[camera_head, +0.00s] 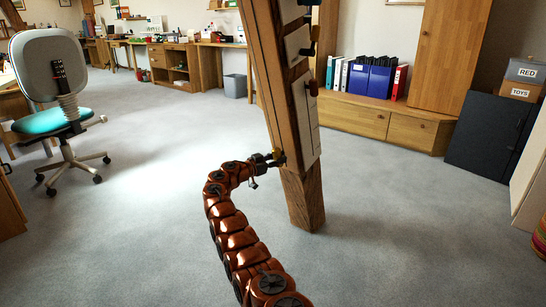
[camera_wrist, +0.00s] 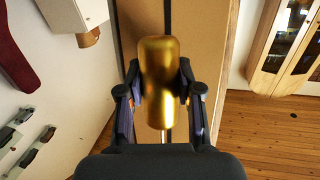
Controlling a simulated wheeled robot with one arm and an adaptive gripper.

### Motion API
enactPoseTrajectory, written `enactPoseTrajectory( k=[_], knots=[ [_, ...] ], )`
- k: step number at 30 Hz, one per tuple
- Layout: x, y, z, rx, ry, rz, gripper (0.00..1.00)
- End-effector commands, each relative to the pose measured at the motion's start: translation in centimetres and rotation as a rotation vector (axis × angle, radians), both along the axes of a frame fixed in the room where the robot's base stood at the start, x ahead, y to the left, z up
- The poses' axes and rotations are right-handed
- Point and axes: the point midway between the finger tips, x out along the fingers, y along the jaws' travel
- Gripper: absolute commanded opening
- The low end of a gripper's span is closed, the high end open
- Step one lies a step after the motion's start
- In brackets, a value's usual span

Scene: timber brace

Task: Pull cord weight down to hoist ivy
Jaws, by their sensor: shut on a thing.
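The cord weight (camera_wrist: 160,80) is a shiny brass cylinder in the middle of the wrist view. My gripper (camera_wrist: 161,90) is shut on it, with one dark finger on each side. A dark line (camera_wrist: 167,18), which may be the cord, runs along the timber beyond the weight. In the head view my gripper (camera_head: 272,158) is at the left side of the leaning timber brace (camera_head: 302,196), low down. A small yellowish bit of the weight (camera_head: 281,157) shows there. I see no ivy in either view.
Pale panels (camera_head: 305,115) with small dark and red fittings sit on the brace's right side. An office chair (camera_head: 60,105) stands at the left. A low wooden cabinet (camera_head: 375,120) with binders is behind the brace. Open grey carpet (camera_head: 150,210) surrounds the brace's foot.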

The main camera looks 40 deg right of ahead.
Motion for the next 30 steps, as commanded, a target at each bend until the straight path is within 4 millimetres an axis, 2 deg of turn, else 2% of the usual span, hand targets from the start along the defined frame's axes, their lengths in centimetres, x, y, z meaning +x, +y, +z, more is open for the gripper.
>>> enactPoseTrajectory(
  k=[1,5,23,24,30],
  knots=[
    [-0.3,-0.2,-0.7,0.004,0.005,-0.01,0.0],
    [-0.5,-0.7,-1.2,0.004,0.004,-0.014,0.0],
    [-0.8,-1.3,-1.9,0.006,0.004,-0.022,0.0],
    [-0.8,-1.3,-1.9,0.006,0.004,-0.023,0.37],
    [-0.7,-1.2,-1.7,0.003,0.003,-0.018,0.58]
  ],
)
